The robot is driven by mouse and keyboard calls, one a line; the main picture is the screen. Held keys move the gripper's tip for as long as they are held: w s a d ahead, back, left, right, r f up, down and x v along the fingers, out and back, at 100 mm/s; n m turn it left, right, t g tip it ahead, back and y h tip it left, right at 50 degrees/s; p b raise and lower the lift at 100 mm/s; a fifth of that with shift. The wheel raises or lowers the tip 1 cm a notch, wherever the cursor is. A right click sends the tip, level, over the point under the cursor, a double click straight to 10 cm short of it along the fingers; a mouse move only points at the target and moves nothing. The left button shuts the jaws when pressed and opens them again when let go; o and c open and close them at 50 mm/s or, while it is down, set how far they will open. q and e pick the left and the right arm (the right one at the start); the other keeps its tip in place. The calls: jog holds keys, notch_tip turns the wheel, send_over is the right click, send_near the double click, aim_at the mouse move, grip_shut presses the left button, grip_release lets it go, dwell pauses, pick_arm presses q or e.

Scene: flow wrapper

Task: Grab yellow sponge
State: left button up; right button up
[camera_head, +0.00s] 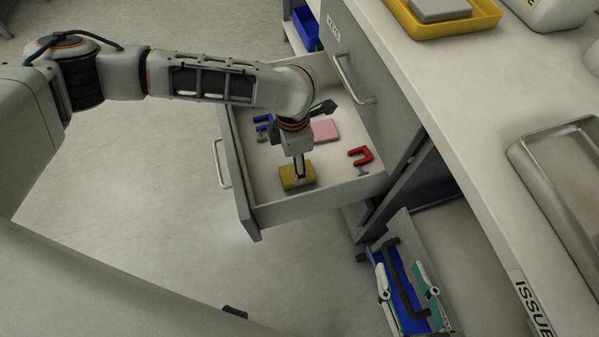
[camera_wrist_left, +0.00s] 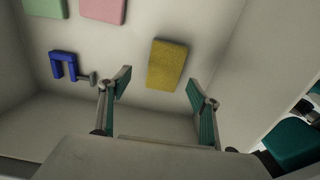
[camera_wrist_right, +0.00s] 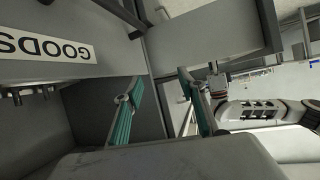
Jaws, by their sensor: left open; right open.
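The yellow sponge (camera_head: 291,182) lies flat near the front corner of the open drawer (camera_head: 249,205). My left gripper (camera_head: 299,176) reaches down into the drawer over the sponge and hides part of it. In the left wrist view, the left gripper (camera_wrist_left: 158,84) is open and empty, and the sponge (camera_wrist_left: 166,64) shows beyond the gap between its fingertips. I cannot tell the exact height between them. My right gripper (camera_head: 408,268) is open and empty, low beside the cabinet; it also shows in its own wrist view (camera_wrist_right: 160,82).
The drawer also holds a pink sponge (camera_head: 325,130), a green one (camera_wrist_left: 44,8), a red clamp (camera_head: 361,157) and a blue clamp (camera_wrist_left: 64,66). Drawer walls surround the left gripper. The counter (camera_head: 450,100) at right carries a yellow tray (camera_head: 420,30) and a metal tray (camera_head: 530,155).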

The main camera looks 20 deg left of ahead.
aim_at(292, 173)
pick_arm(q)
jog(key=shift+s+f, duration=0.1)
jog(key=shift+f, duration=0.35)
jog(key=f+b, duration=0.1)
jog(key=f, duration=0.1)
jog(key=s+f+b, duration=0.1)
jog(key=f, duration=0.1)
jog(key=shift+s+f, duration=0.1)
jog(key=shift+f, duration=0.15)
jog(key=shift+w+r, duration=0.2)
jog(key=c, duration=0.9)
pick_arm(e)
jog(key=a+m, duration=0.2)
jog(key=a, duration=0.1)
jog(key=shift+s+f+y, duration=0.2)
jog(key=shift+s+y, duration=0.2)
